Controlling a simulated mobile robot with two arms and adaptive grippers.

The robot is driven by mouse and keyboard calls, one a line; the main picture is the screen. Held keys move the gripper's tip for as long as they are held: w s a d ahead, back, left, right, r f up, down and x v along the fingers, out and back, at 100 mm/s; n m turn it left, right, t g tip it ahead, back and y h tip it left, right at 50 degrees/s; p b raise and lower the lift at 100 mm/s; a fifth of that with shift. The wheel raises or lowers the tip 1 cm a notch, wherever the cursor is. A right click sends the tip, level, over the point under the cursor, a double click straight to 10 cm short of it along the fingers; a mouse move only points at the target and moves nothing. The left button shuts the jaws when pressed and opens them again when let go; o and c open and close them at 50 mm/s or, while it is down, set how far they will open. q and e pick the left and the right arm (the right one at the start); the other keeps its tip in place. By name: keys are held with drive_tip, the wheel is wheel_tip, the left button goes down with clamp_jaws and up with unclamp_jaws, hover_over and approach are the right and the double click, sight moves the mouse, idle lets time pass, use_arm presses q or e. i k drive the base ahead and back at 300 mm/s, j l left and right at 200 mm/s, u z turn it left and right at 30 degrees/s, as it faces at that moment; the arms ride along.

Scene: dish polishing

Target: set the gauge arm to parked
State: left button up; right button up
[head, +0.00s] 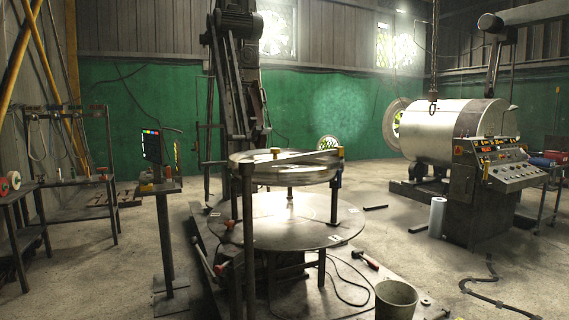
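A round pale dish (262,173) is held level above a wide round metal table (275,232) in the middle of the head view. A thin bar (290,157) lies across the top of the dish, reaching from the near-left post (248,235) towards the right post (336,180). It may be the gauge arm, but I cannot tell for sure, nor whether it is parked. A tall dark machine column (235,85) rises behind the dish. Neither of my grippers shows.
A control console (490,165) and big drum (445,130) stand right. A screen stand (163,215) stands left. Floor between is partly open.

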sight(245, 167)
drive_tip(key=i+j+z, duration=0.3)
drive_tip(key=z, duration=0.25)
drive_tip(key=i+j+z, duration=0.1)
drive_tip(key=z, duration=0.2)
drive_tip(key=j, duration=0.1)
